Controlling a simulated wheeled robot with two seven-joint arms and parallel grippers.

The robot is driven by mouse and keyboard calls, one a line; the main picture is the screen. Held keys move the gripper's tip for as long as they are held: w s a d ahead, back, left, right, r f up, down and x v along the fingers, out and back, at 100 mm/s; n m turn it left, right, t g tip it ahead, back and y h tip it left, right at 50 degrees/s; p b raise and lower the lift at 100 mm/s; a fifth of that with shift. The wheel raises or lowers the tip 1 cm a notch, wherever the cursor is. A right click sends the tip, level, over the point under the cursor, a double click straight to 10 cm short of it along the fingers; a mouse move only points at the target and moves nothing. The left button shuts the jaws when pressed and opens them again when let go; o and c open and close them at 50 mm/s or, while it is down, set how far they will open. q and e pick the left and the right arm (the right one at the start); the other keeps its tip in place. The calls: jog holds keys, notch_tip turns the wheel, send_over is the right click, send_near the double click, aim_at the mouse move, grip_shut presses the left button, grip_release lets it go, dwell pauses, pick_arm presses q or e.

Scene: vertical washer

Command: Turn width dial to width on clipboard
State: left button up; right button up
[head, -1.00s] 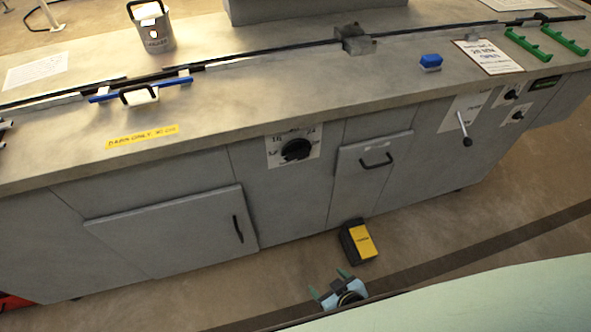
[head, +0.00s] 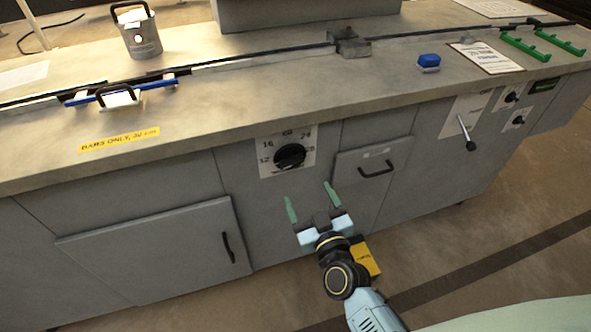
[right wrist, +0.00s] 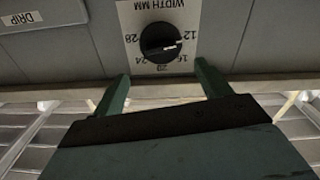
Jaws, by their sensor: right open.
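The width dial (head: 290,156) is a black round knob on a white scale plate on the cabinet front, with 12, 16, 20, 24 and 28 around it. The dial also shows upside down in the right wrist view (right wrist: 161,42), with a white mark pointing to the 12 side. The clipboard (head: 486,58) lies on the counter at the right; its text is too small to read surely. My right gripper (head: 308,192) is open and empty, just below the dial and apart from it. In the right wrist view its green fingers (right wrist: 160,75) point toward the dial. My left gripper is not visible.
A drawer with a black handle (head: 376,170) is right of the dial, and a lever (head: 467,135) is farther right. A blue block (head: 429,63) sits near the clipboard.

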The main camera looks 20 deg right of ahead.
aim_at(291, 160)
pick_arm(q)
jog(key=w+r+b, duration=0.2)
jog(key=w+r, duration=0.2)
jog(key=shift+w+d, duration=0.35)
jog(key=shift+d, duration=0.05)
pick_arm(e)
jog(key=w, duration=1)
jog(key=shift+a, duration=0.2)
jog(key=c, duration=1)
